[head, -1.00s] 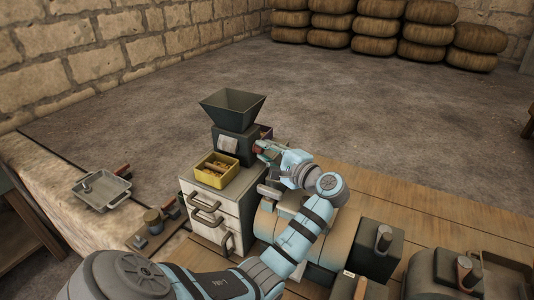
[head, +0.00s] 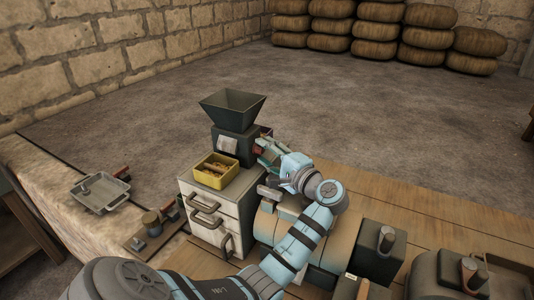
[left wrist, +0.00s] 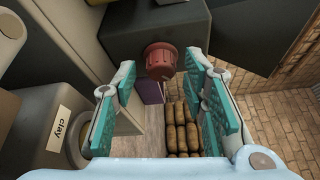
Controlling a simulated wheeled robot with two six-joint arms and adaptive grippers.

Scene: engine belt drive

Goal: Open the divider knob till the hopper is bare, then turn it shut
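The hopper (head: 232,110) is a dark funnel on a dark divider body (head: 232,148) on top of a white drawer cabinet. I see no pieces in the part of its inside that shows. The round red divider knob (left wrist: 160,60) is on the body's side; in the head view the gripper mostly hides it. My left gripper (head: 265,152) is just off the knob. In the left wrist view its two teal-padded fingers (left wrist: 159,72) are apart, with the knob at the gap beyond their tips, not clasped. My right gripper is not in view.
A yellow bin (head: 229,184) with brownish pieces stands on the white cabinet (head: 238,208). A purple bin (left wrist: 151,91) sits by the divider, partly hidden. A grey tray (head: 87,201) is at the left. Machinery crowds the right front.

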